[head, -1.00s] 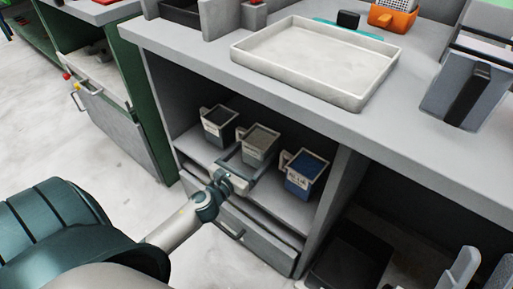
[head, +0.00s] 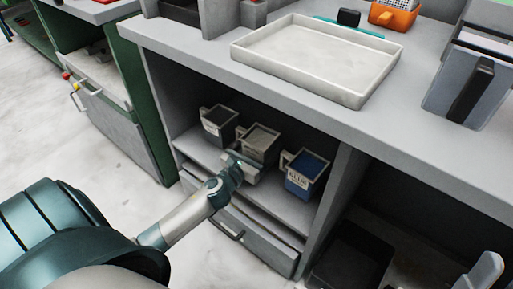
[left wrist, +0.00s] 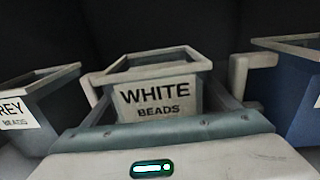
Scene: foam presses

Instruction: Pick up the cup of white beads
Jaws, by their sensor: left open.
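The cup of white beads (head: 262,140) stands in the middle of a row of three on the open shelf. My left gripper (head: 241,166) is at the front of this cup. It is open, with one finger to each side of the cup's lower part; I cannot tell whether they touch it. The beads inside are hardly visible.
The grey-bead cup (head: 219,124) stands to the left and the blue-bead cup (head: 303,173) to the right, both close by. The worktop (head: 220,60) overhangs the shelf and carries a pale tray (head: 310,58). A divider (head: 333,205) bounds the shelf on the right.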

